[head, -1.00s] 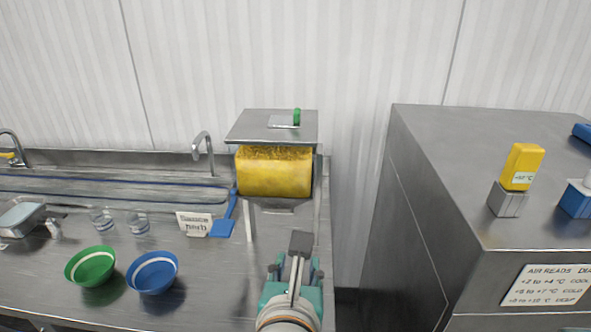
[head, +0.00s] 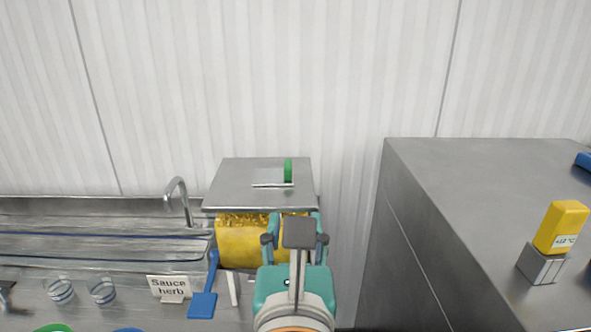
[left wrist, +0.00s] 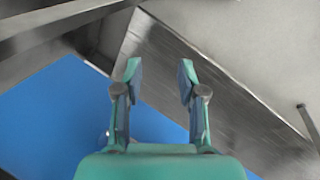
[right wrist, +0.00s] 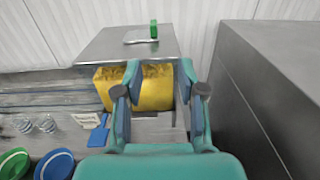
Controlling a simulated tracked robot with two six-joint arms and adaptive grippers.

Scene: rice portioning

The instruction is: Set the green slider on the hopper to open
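The hopper's grey top plate (head: 240,180) sits above its yellow-filled body (head: 238,240). The green slider (head: 288,170) stands on a small pale plate on that top; it also shows in the right wrist view (right wrist: 153,29). My right gripper (head: 295,222) is open and empty, in front of the hopper body and below the slider, not touching the slider. Its open fingers also show in the right wrist view (right wrist: 159,70). My left gripper (left wrist: 159,70) is open and empty in the left wrist view, outside the head view.
A tall steel cabinet (head: 440,220) stands to the right, with a yellow thermometer (head: 562,226) on it. A blue surface (left wrist: 50,120) lies under my left gripper.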

